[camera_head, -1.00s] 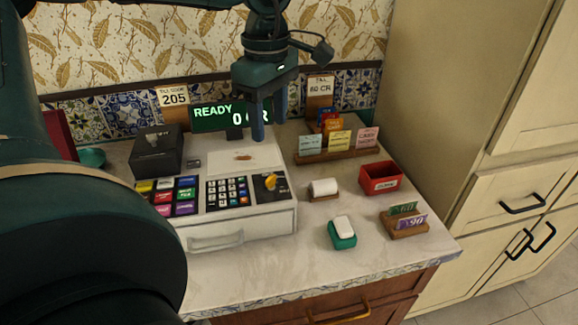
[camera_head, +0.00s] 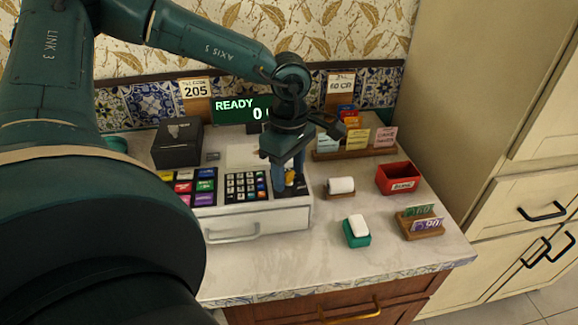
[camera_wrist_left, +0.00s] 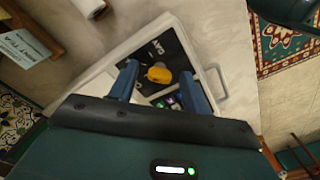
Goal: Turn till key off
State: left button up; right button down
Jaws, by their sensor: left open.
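The till (camera_head: 238,222) is a white cash register on the counter, with coloured buttons and a number pad. Its display (camera_head: 236,109) reads READY, with the number partly hidden by my arm. The yellow till key (camera_wrist_left: 159,74) sits on a dark panel at the till's right end; in the head view my gripper partly hides it (camera_head: 290,178). My left gripper (camera_head: 288,188) points down over the key. In the wrist view its two blue fingers (camera_wrist_left: 161,83) stand open, one on each side of the key. I cannot tell whether they touch it. My right gripper is not in view.
A paper roll (camera_head: 341,185), a red box (camera_head: 398,178), a green sponge holder (camera_head: 357,232) and a note stand (camera_head: 420,225) are right of the till. A card rack (camera_head: 350,152) stands behind. A dark box (camera_head: 178,144) is at the back left.

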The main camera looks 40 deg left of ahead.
pick_arm(q)
jog(key=c, duration=1)
jog(key=b, duration=0.1)
jog(key=n+b, duration=0.1)
jog(key=b, duration=0.1)
jog(key=shift+f+n, duration=0.25)
jog(key=shift+n, duration=0.05)
jog(key=n+b, duration=0.1)
jog(key=b, duration=0.1)
jog(key=shift+n+b, duration=0.3)
jog(key=shift+b, duration=0.1)
jog(key=shift+n+b, duration=0.8)
jog(key=shift+b, duration=0.25)
jog(key=shift+n+b, duration=0.4)
jog(key=shift+b, duration=0.1)
jog(key=shift+n+b, duration=0.35)
jog(key=shift+n, duration=0.05)
jog(key=shift+r+n+b, duration=0.3)
jog(key=shift+n+b, duration=0.85)
jog(key=shift+n, duration=0.25)
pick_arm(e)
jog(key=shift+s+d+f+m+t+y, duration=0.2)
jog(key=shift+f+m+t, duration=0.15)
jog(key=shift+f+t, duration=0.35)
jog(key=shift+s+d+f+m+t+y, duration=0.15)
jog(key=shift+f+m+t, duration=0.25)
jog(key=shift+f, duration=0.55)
